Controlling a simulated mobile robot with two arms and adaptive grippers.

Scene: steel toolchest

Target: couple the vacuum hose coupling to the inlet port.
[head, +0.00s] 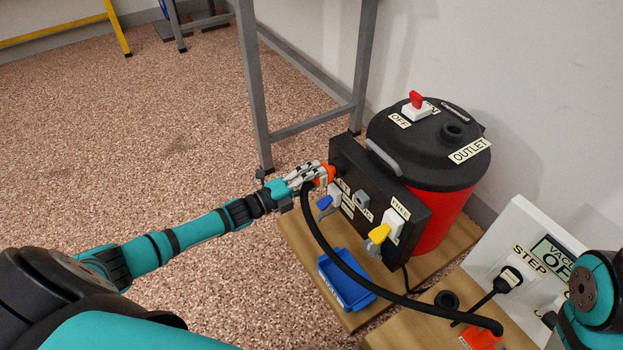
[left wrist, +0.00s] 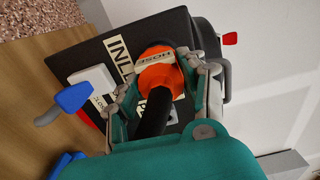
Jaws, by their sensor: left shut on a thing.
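My left gripper (head: 318,175) is shut on the orange hose coupling (head: 331,172), at the upper left of the black panel (head: 345,198) on the vacuum. In the left wrist view the coupling (left wrist: 160,74), marked HOSE, sits between the fingers, in front of the panel beside a partly covered INLET label (left wrist: 118,58). The black hose (head: 325,245) runs from it down and right in a curve. The inlet port is hidden behind the coupling and fingers; I cannot tell whether the coupling is seated in it. My right gripper is not in view.
The red vacuum drum (head: 440,222) has a black lid with an OUTLET port (head: 453,131) and a red switch (head: 416,101). Blue (head: 325,202) and yellow (head: 379,234) levers stick out from the panel. A blue tray (head: 345,283) lies below. A grey table leg (head: 253,95) stands behind the gripper.

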